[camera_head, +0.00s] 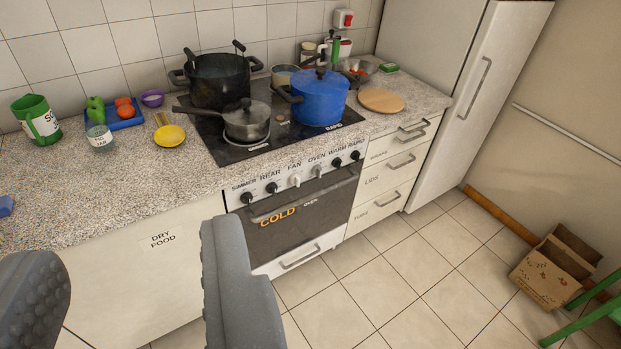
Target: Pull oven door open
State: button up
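The oven door (303,226) is a dark panel with a "COLD" label, below a row of knobs in the counter front. It looks closed. Its grey bar handle (304,198) runs along the top edge of the door. My gripper (150,290) is at the lower left of the view, with two grey padded fingers spread wide apart. Nothing is between the fingers. The right finger is to the left of and nearer than the oven, apart from the handle as far as I can tell, and it overlaps the lower left of the oven front in the picture.
A blue pot (318,99), a black pot (217,80) and a saucepan (246,122) stand on the hob. Drawers (392,172) and a fridge (478,90) are to the right. A cardboard box (547,273) and green chair legs are at the lower right. The tiled floor before the oven is clear.

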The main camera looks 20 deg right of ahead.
aim_at(273, 226)
jog(key=z, duration=0.1)
jog(key=i, duration=1.05)
jog(key=z, duration=0.05)
